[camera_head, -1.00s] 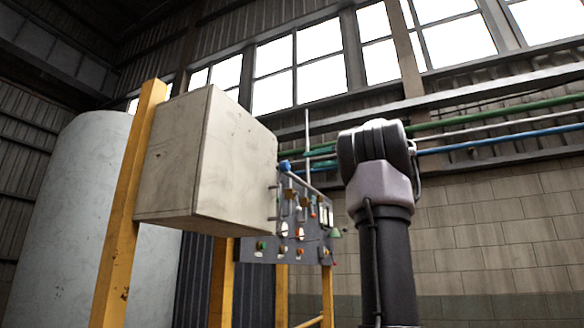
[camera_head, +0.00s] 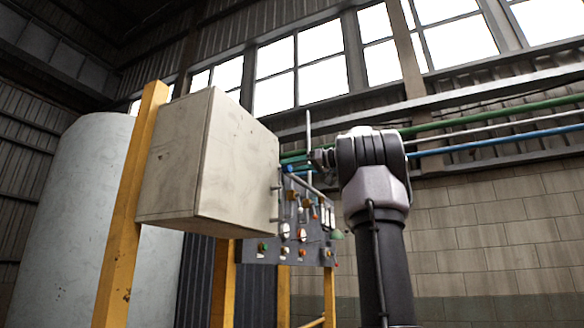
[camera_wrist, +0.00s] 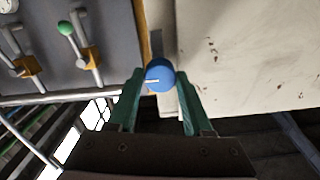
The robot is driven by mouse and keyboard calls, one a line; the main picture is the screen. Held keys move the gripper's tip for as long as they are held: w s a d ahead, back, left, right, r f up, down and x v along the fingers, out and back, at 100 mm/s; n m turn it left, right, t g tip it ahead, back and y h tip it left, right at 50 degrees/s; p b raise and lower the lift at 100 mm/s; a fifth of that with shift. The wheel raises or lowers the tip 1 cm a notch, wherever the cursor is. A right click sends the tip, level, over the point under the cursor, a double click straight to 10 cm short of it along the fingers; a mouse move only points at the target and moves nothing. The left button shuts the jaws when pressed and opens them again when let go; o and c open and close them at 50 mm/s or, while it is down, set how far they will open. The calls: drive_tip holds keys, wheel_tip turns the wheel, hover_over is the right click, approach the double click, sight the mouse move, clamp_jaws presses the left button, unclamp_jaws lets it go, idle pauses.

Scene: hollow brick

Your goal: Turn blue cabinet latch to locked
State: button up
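The blue latch knob (camera_head: 288,169) sits at the top left of the control panel, beside the right edge of the pale cabinet (camera_head: 240,160). In the wrist view the round blue knob (camera_wrist: 160,75) has a pale line across its face. My gripper (camera_wrist: 161,80) is open, with one green finger on each side of the knob near the fingertips. I cannot tell whether either finger touches it. The cabinet's pale surface (camera_wrist: 250,55) fills the right of the wrist view. In the head view my fingers are not clearly visible.
The grey panel (camera_head: 262,252) carries several levers, buttons and knobs. A green-tipped lever (camera_wrist: 67,29) stands left of the gripper in the wrist view. A yellow post (camera_head: 130,210) stands at the cabinet's left. Pipes run along the wall behind my arm.

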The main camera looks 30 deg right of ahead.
clamp_jaws()
drive_tip(key=shift+m, duration=0.4)
drive_tip(key=m, duration=0.3)
drive_tip(key=shift+m, duration=0.3)
drive_tip(key=m, duration=0.4)
drive_tip(key=shift+d+f+m, duration=0.1)
drive_tip(key=shift+m, duration=0.2)
drive_tip(key=m, duration=0.4)
drive_tip(key=shift+m, duration=0.3)
drive_tip(key=shift+f+m, duration=0.15)
drive_tip(key=shift+m, duration=2.05)
